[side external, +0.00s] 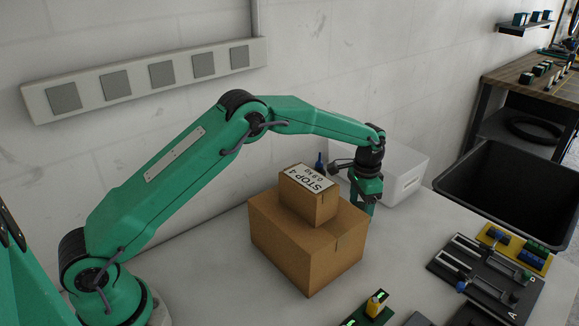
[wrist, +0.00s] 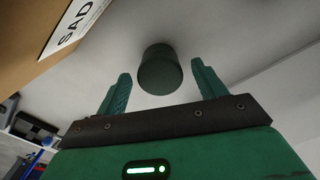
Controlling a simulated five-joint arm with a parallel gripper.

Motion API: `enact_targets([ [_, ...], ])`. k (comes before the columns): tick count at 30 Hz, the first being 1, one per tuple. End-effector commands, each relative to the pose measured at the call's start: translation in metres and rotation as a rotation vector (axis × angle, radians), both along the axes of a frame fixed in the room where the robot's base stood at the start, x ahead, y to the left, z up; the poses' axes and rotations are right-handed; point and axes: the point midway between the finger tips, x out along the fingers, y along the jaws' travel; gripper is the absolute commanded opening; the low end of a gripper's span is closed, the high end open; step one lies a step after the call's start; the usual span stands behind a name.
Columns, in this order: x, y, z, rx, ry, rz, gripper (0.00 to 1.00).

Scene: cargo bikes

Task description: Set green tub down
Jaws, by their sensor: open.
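The green tub (wrist: 159,70) is a small dark green round thing in the wrist view, on the pale tabletop. It lies between the tips of my gripper (wrist: 160,78), with a gap on each side, so the fingers do not appear to touch it. My gripper is open. In the side view my gripper (side external: 364,205) points down just behind the stacked cartons. I cannot make out the tub in the side view; the cartons and my gripper hide that spot.
A large carton (side external: 290,248) with a smaller labelled carton (side external: 308,207) on top stands close beside my gripper. A white box (side external: 403,178) is behind. A dark bin (side external: 510,190) and a black fixture (side external: 480,275) are at right. Pale table lies between.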

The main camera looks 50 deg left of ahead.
Motion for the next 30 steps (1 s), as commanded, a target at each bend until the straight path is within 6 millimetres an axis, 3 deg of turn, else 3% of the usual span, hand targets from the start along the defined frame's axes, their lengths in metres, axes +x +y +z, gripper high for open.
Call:
enact_targets([
  [18,0.001,0.0,0.092,0.0,-0.002,0.0,0.7],
  [24,0.0,0.0,0.107,0.0,0.0,0.0,0.7],
  [30,0.0,0.0,0.111,0.0,0.0,0.0,0.7],
])
